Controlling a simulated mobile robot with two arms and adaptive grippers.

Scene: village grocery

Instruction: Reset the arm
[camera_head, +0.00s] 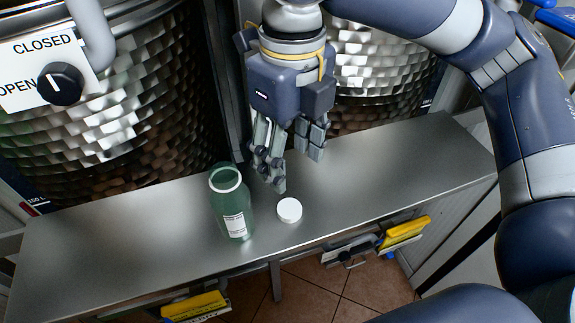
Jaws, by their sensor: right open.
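My right gripper (296,170) hangs fingers-down above the steel shelf (110,240), its arm coming in from the top right. It is open, with nothing between its fingers. A green bottle (230,200) with a white label and an uncapped, white-rimmed mouth stands on the shelf, left of the gripper. A round white cap (289,210) lies on the shelf to the right of the bottle, apart from it and just in front of the gripper's fingertips. My left gripper is not in view.
Two dimpled steel tanks (130,110) stand behind the shelf. The left one has a black knob (60,84) marked CLOSED and OPEN. The shelf's left part is clear. Tiled floor (345,285) shows below.

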